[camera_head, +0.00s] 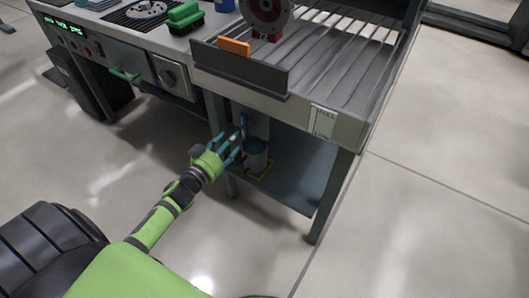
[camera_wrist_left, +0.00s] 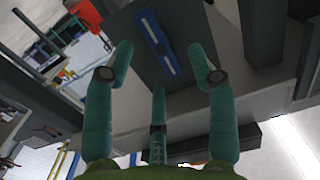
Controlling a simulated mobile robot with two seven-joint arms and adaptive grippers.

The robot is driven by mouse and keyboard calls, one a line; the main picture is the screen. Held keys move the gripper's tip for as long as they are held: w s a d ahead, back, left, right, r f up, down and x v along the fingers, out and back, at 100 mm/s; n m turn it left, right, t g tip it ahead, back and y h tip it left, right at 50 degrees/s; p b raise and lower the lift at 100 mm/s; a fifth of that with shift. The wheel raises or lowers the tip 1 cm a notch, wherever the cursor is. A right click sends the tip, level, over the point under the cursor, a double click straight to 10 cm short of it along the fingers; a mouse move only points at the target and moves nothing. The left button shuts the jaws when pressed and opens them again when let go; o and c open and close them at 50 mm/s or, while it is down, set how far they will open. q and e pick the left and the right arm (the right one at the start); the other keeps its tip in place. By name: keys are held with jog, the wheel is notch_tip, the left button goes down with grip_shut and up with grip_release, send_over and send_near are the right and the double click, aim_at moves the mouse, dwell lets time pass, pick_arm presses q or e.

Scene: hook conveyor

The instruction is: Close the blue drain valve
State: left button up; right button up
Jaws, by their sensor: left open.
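The blue valve handle (camera_head: 244,122) is a small upright blue piece under the front edge of the slatted machine. In the left wrist view a long blue bar with a pale centre strip (camera_wrist_left: 157,42) lies slanted across a dark panel, probably the same handle. My left gripper (camera_head: 233,143) is just below and left of the handle in the head view. In the wrist view its teal fingers (camera_wrist_left: 160,62) are spread apart with nothing between them, and the blue bar is beyond their tips. Contact cannot be seen. My right gripper is not in view.
A grey bucket (camera_head: 256,155) stands on the lower shelf (camera_head: 300,180), right beside my left fingers, over a yellow marking. A table leg (camera_head: 328,200) stands to the right. The bench with a green handle (camera_head: 124,75) is at the left. The floor in front is clear.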

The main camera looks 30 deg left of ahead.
aim_at(244, 126)
pick_arm(q)
jog(key=shift+w+d+r+t+h, duration=0.15)
jog(key=shift+w+d+r, duration=0.1)
jog(key=shift+r, duration=0.2)
jog(key=shift+w+d+r+t+h, duration=0.15)
jog(key=shift+w+d+r, duration=0.1)
jog(key=shift+r, duration=0.15)
jog(key=w+b, duration=0.1)
jog(key=w, duration=0.4)
jog(key=shift+d+f, duration=0.1)
jog(key=shift+w, duration=0.8)
jog(key=shift+d, duration=0.1)
grip_shut()
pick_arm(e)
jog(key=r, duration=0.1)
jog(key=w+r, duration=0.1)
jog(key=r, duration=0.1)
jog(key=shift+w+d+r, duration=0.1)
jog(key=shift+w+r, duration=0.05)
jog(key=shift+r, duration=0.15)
